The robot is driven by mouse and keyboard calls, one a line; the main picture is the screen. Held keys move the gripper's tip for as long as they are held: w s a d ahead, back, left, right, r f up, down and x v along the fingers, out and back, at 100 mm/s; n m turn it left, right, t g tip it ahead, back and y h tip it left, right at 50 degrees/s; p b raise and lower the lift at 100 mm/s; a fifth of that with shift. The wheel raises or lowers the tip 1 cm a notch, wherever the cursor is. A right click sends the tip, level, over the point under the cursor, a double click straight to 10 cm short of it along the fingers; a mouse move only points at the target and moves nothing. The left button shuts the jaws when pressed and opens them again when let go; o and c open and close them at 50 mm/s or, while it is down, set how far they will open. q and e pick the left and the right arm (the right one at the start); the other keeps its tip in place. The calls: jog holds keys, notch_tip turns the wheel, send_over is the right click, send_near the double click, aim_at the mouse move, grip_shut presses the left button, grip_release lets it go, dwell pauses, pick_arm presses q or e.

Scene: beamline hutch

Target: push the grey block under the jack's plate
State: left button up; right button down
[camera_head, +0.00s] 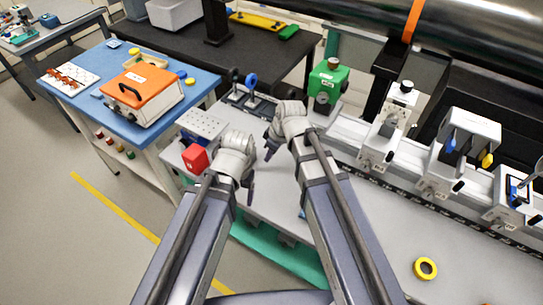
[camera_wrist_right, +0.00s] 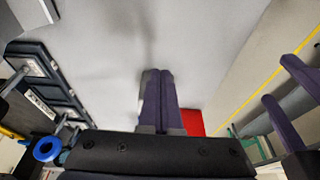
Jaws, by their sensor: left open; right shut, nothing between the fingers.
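A perforated silver plate (camera_head: 201,124), which looks like the jack's plate, is at the left end of the grey bench. A red block (camera_head: 195,158) sits in front of it, near the bench edge; its red also shows beside my fingers in the right wrist view (camera_wrist_right: 193,122). I cannot make out a grey block. My right gripper (camera_head: 270,148) is shut and empty over the bench, right of the plate. Its closed fingers show in the right wrist view (camera_wrist_right: 160,95). My left gripper (camera_head: 249,188) is open, lower and nearer, right of the red block.
A green box (camera_head: 328,85) and several rail-mounted instruments (camera_head: 388,135) line the back of the bench. Dark and blue-knobbed posts (camera_head: 250,82) stand behind the plate. A yellow ring (camera_head: 425,268) lies at front right. A blue table (camera_head: 100,95) with an orange case (camera_head: 142,85) stands left.

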aim_at(252, 165)
jog(key=b+x, duration=0.4)
jog(key=x, duration=0.2)
jog(key=shift+b, duration=0.35)
jog(key=shift+w+a+r+p, duration=0.25)
jog(key=shift+w+a+p, duration=0.05)
jog(key=shift+w+a, duration=0.7)
pick_arm(q)
jog(key=shift+f, duration=2.65)
pick_arm(e)
jog(key=shift+w+a, duration=0.15)
jog(key=shift+a, duration=0.4)
jog(key=shift+w+a, duration=0.1)
